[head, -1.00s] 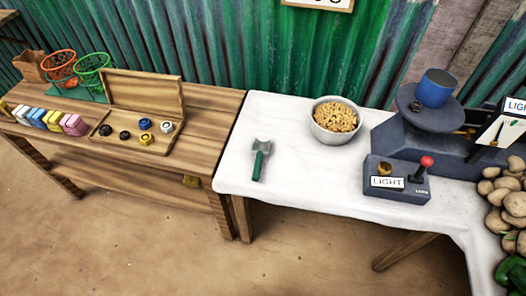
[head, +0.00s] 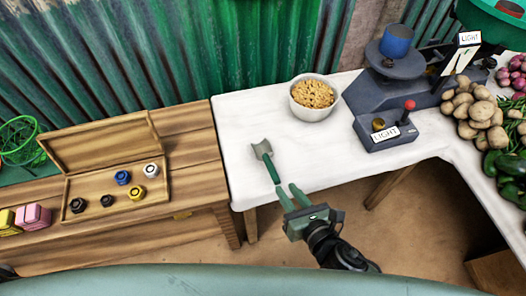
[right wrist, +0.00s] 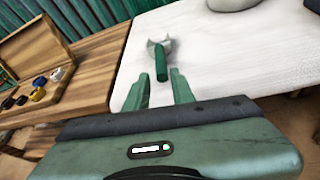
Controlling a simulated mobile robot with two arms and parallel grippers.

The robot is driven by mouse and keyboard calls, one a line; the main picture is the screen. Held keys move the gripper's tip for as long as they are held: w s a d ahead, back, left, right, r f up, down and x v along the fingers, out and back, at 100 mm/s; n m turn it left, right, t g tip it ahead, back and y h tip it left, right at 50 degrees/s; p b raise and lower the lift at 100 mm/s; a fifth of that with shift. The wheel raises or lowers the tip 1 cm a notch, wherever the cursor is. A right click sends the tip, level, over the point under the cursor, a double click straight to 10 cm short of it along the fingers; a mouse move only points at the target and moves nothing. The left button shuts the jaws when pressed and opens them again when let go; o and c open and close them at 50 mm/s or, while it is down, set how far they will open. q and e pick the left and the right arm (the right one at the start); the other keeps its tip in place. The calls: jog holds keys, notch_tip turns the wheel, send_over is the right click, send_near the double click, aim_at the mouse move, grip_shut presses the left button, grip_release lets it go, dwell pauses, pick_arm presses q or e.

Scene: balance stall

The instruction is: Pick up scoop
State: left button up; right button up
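The scoop (head: 268,160) lies on the white-covered table near its left end, with its grey metal head pointing away and its green handle toward me. It also shows in the right wrist view (right wrist: 161,62), straight ahead of the fingers. My right gripper (head: 288,194) is open and empty at the table's front edge, just short of the handle's near end. In the right wrist view its two green fingers (right wrist: 158,92) stand apart, with the handle lying beyond and between them. My left gripper is not in view.
A bowl of nuts or grain (head: 314,98) stands behind the scoop. A blue-grey scale (head: 385,90) with a blue cup (head: 396,41) is to the right, beside potatoes (head: 478,115). The wooden table (head: 190,150) at left holds an open box of weights (head: 110,190).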

aim_at(271, 169)
jog(key=x, duration=0.5)
jog(key=shift+w+f, duration=0.2)
jog(key=shift+w, duration=0.15)
jog(key=shift+w+a+f, duration=0.2)
jog(key=shift+w+a, duration=0.05)
jog(key=shift+w, duration=0.15)
jog(key=x, duration=0.4)
jog(key=shift+w+a+f, duration=0.2)
jog(key=shift+w+a, duration=0.05)
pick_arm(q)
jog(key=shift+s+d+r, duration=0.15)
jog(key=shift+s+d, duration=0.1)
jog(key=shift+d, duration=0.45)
pick_arm(e)
grip_shut()
